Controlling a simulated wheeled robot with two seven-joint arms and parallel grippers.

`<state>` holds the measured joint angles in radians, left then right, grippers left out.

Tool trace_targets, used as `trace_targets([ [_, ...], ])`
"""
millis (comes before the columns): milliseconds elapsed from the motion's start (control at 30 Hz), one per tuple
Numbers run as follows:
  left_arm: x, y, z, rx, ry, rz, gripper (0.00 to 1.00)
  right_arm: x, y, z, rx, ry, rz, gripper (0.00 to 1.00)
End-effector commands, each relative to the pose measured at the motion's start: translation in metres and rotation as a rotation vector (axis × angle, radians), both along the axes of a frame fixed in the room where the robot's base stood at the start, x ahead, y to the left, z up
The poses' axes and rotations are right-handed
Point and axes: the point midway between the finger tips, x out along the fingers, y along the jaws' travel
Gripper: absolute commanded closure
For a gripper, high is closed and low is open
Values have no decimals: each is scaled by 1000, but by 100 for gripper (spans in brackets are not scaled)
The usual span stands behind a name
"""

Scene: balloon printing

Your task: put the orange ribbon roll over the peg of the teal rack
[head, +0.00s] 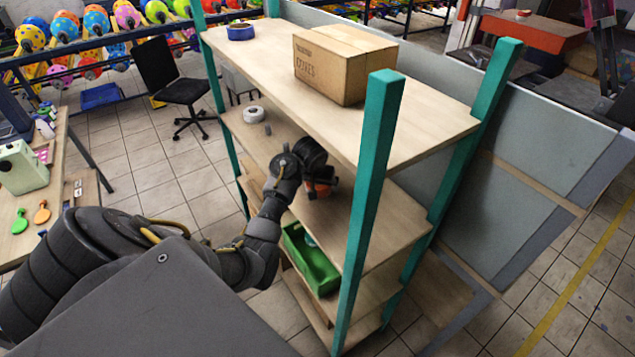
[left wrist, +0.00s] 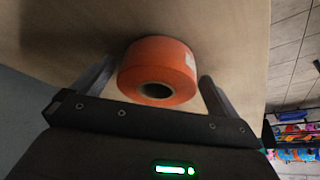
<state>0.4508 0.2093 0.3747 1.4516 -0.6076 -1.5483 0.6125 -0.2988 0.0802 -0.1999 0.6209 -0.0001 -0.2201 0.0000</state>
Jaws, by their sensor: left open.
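The orange ribbon roll (left wrist: 158,60) stands on the second shelf of the teal rack (head: 377,160), below the top board. In the head view, only a bit of the roll (head: 319,189) shows past my gripper. My left gripper (left wrist: 157,90) is open, with one finger on each side of the roll. Gaps show between the fingers and the roll, and its dark core hole faces the wrist camera. In the head view, my left gripper (head: 317,180) is largely dark against the shelf. A short grey peg-like stub (head: 268,130) stands on the same shelf, farther left. My right gripper is out of view.
A white roll (head: 254,114) lies beside the stub. A blue roll (head: 241,32) and a cardboard box (head: 343,66) sit on the top board. A green bin (head: 310,261) is on the shelf below. Teal posts and the top board bound the space around my arm.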

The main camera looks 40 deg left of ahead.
Motion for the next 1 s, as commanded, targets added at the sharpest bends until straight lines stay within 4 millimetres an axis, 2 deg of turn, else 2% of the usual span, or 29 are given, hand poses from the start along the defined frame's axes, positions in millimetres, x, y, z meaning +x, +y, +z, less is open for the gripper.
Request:
trace_targets([
  [233,0,-1,4,0,-3,-1,1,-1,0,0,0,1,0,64],
  [533,-17,-12,48,-3,-7,0,1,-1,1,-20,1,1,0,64],
  [700,-24,-13,66,-1,-3,-1,1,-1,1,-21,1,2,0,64],
  [1000,-26,-14,71,-1,1,-1,1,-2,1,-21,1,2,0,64],
])
